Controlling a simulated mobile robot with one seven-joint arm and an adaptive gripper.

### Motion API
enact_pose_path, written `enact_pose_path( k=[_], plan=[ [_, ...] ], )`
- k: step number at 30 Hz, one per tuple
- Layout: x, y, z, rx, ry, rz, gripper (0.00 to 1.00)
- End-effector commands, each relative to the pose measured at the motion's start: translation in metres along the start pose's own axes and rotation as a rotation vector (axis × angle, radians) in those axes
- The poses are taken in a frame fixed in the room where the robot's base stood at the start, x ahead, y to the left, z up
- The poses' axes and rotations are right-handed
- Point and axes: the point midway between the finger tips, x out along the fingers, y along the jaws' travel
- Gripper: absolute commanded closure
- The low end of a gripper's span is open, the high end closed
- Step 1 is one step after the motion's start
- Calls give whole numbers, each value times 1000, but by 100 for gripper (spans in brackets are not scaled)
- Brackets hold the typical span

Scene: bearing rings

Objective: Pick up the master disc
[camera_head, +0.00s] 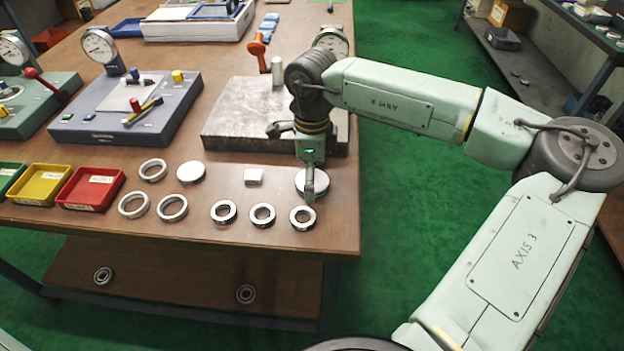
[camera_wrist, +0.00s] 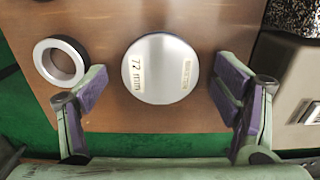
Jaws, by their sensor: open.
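The master disc (camera_wrist: 160,68) is a flat, round, silvery disc with a "72 mm" label and a second small label. It lies flat on the brown table, near its right edge in the head view (camera_head: 304,182), partly hidden by my gripper. My gripper (camera_head: 308,182) points down over it. In the wrist view my gripper (camera_wrist: 160,95) is open, with one finger to the left of the disc and one to the right. The fingers look apart from the disc; their exact height over the table cannot be told.
A dark-edged ring (camera_head: 302,217) lies just in front of the disc and also shows in the wrist view (camera_wrist: 60,62). A grey slab (camera_head: 235,112) stands behind.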

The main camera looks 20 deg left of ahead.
Motion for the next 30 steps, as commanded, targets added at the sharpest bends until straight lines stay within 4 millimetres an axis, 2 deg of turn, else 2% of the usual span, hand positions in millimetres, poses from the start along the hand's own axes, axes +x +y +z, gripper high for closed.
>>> enact_pose_path(
  k=[2,30],
  plan=[
    [0,0,0,0,0,0,19],
    [-1,0,0,0,0,0,82]
  ],
)
